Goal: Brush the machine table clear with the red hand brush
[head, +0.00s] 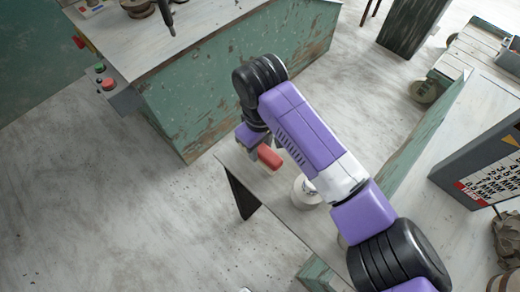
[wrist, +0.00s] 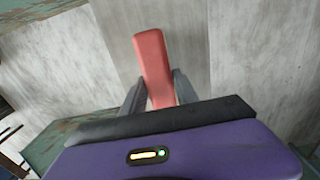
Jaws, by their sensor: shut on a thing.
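The red hand brush (head: 269,157) is between my gripper's fingers, above or at the edge of a narrow grey bench. In the wrist view its red body (wrist: 154,62) points away from my gripper (wrist: 160,77), with a finger on each side. I see no bristles. In the head view my gripper (head: 262,150) is partly hidden by my arm. A pale-topped table (head: 120,42) on a green, chipped cabinet stands at the upper left, with a dark machine spindle over it; it seems to be the machine table. Its far part is cut off, and I cannot make out trimmings.
A control box with red and green buttons (head: 108,84) juts from the cabinet's left side. The grey bench (head: 285,205) holds a white round container (head: 306,192) beside my arm. A dark sign board (head: 480,170) stands at right. The floor at left is open.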

